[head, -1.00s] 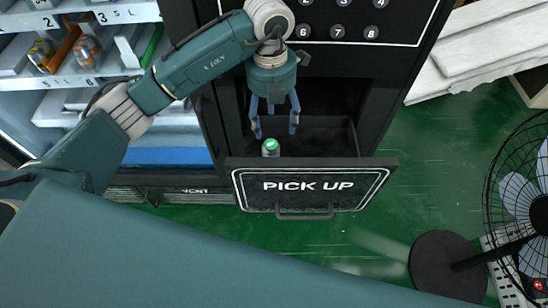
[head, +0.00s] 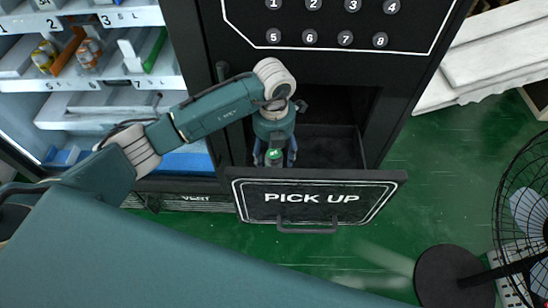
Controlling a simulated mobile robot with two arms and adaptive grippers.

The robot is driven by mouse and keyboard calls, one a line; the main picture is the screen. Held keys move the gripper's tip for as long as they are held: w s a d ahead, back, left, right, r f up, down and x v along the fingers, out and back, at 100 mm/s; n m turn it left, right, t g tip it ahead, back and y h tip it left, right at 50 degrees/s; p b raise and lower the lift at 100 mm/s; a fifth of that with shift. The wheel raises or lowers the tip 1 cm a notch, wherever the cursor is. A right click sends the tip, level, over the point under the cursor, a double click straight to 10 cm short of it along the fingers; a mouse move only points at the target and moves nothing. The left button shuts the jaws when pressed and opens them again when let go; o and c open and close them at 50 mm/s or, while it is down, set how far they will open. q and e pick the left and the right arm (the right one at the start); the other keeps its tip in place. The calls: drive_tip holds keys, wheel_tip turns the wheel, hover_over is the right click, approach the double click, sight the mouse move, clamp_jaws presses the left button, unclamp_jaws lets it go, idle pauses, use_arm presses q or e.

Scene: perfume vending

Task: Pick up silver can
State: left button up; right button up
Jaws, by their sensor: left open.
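The silver can (head: 274,155) with its green top stands in the open pick-up drawer (head: 318,203), near the drawer's left front corner. Only its top shows above the drawer's front panel. My left gripper (head: 275,158) reaches down into the drawer from above, its fingers on both sides of the can. It is open, and I cannot tell whether a finger touches the can. My right gripper is not in view.
The black machine with numbered buttons (head: 313,38) rises behind the drawer. Shelves with bottles (head: 88,54) are at the upper left. A fan (head: 528,215) stands at the right on the green floor (head: 440,185). The drawer's right part is empty.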

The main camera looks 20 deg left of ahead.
use_arm(q)
drive_tip(key=shift+f, duration=0.7)
drive_tip(key=c, duration=1.4)
